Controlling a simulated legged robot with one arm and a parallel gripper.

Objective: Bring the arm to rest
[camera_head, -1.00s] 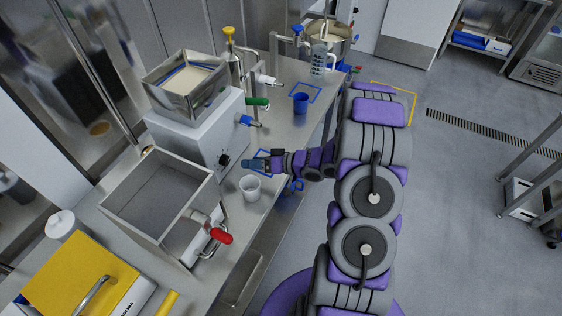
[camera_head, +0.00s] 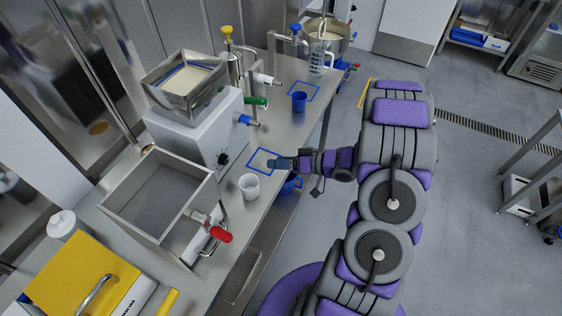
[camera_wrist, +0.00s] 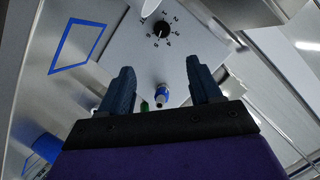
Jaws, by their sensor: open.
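My gripper (camera_head: 281,164) is at the end of my purple and grey arm, over the front edge of the steel counter (camera_head: 232,222) in the head view. In the wrist view its two blue fingers (camera_wrist: 157,88) stand apart with nothing between them. Beyond them is the white machine (camera_wrist: 188,50) with a black dial. A white cup (camera_head: 249,187) stands on the counter to the left of the gripper.
Another blue cup (camera_head: 299,102) stands farther back on the counter, by a blue outlined square. A steel tank (camera_head: 160,203) with a red-handled valve (camera_head: 221,235) is at left. The grey floor (camera_head: 462,190) to the right of my arm is open.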

